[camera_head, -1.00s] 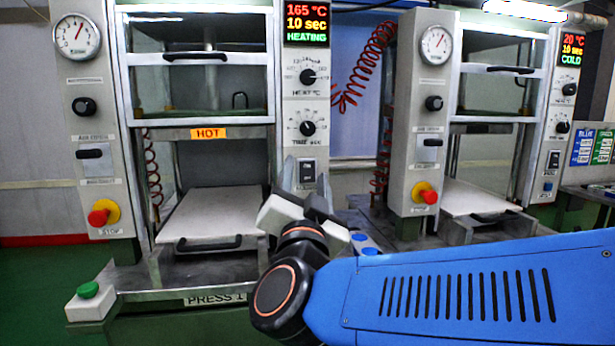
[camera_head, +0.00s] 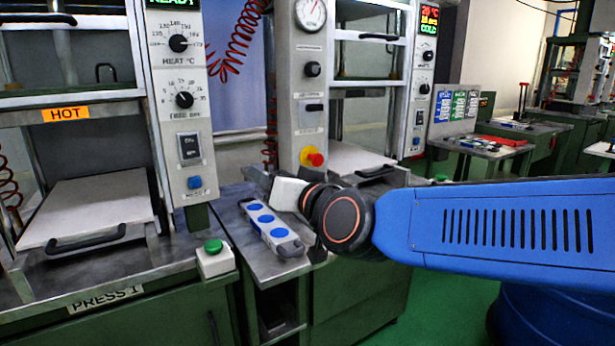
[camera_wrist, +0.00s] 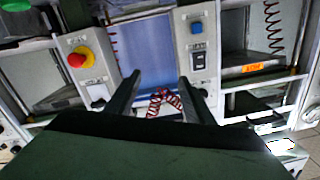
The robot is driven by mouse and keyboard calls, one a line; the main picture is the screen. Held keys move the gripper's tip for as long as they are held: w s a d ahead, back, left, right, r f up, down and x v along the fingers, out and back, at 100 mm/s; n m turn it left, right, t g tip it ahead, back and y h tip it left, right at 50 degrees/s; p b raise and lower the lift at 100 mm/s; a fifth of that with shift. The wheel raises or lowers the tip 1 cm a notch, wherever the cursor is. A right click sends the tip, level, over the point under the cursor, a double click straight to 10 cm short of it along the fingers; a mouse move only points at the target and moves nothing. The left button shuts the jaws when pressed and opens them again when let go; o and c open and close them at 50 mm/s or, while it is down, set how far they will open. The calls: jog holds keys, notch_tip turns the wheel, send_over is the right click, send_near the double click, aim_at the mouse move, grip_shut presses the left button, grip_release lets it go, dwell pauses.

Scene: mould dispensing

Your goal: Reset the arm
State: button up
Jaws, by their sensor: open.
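My gripper (camera_wrist: 160,90) shows in the wrist view with its two dark fingers well apart and nothing between them. In the head view my blue arm reaches in from the right edge, and the wrist hides much of the gripper. The gripper end is above the steel table between the two presses, near a grey mould (camera_head: 268,222) with blue round spots. The mould lies on the table, apart from the fingers as far as I can tell.
The hot press (camera_head: 75,210) stands at the left, its display partly cut off and reading READY. The cold press (camera_head: 310,85) with a red stop button (camera_head: 312,157) stands behind my gripper. A green button box (camera_head: 214,257) is at the front. Green floor is open at lower right.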

jog(key=s+d+f+g+h, duration=0.2)
jog(key=d+f+g, duration=0.1)
jog(key=d+f, duration=0.65)
jog(key=s+d+f+m+g+h, duration=0.1)
jog(key=s+d+f+g+h, duration=0.1)
jog(key=s+d+f, duration=0.3)
jog(key=s+d+f+m+g+h, duration=0.1)
jog(key=s+d+f, duration=0.5)
jog(key=d, duration=0.6)
jog(key=s+d+f+g+h, duration=0.3)
jog(key=s+d+f+h, duration=0.1)
jog(key=s+d, duration=0.4)
jog(key=shift+d+f+m+g+h, duration=0.4)
jog(key=shift+d+f, duration=0.3)
jog(key=shift+f, duration=0.15)
